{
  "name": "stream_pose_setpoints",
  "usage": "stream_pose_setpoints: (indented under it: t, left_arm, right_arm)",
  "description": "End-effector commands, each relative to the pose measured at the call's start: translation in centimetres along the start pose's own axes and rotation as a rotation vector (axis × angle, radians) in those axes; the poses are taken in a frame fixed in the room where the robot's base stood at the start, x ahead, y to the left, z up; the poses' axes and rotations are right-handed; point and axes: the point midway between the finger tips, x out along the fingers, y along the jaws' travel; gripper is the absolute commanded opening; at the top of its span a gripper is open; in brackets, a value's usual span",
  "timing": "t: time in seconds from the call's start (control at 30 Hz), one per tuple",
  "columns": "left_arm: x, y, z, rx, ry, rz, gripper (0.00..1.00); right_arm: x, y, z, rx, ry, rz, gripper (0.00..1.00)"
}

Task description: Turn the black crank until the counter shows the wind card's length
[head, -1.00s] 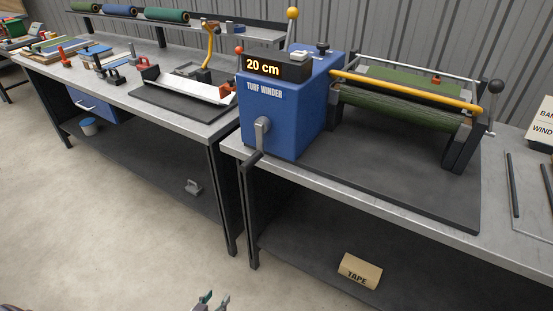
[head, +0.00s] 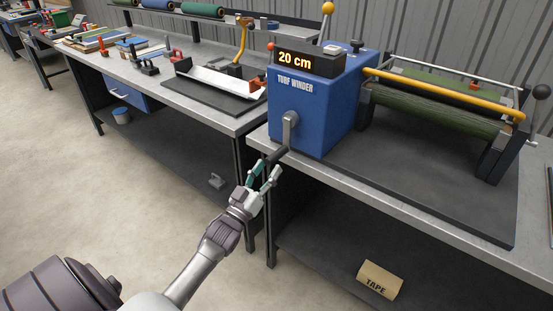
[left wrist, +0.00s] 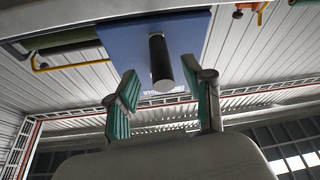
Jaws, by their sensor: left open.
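The blue turf winder (head: 310,110) stands on the workbench, and its counter (head: 296,59) reads 20 cm. The crank (head: 289,128) is on its front face, a grey arm hanging down to a black handle (head: 277,155). My left gripper (head: 268,173) is open, just below and in front of the handle. In the left wrist view the black handle (left wrist: 160,62) points toward the camera between the two teal-padded fingers (left wrist: 165,103), and no contact shows. The wind card is not visible now. My right gripper is not in view.
The winder's rollers and yellow bar (head: 445,93) are on the right. The bench's front edge (head: 400,205) is close to my left gripper. Open floor is at left.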

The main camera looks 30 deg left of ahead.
Motion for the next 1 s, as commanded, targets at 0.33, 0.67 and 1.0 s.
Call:
stream_pose_setpoints:
  t: [0.33,0.67,1.0]
  left_arm:
    - [4.7,0.0,0.1,0.001,-0.002,0.0,0.52]
    - [5.1,0.0,0.1,0.001,-0.003,-0.001,0.52]
    - [5.0,0.0,0.1,0.0,-0.002,-0.001,0.0]
  right_arm:
    - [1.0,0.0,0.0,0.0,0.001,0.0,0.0]
    - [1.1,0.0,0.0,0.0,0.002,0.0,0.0]
    - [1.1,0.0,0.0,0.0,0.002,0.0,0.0]
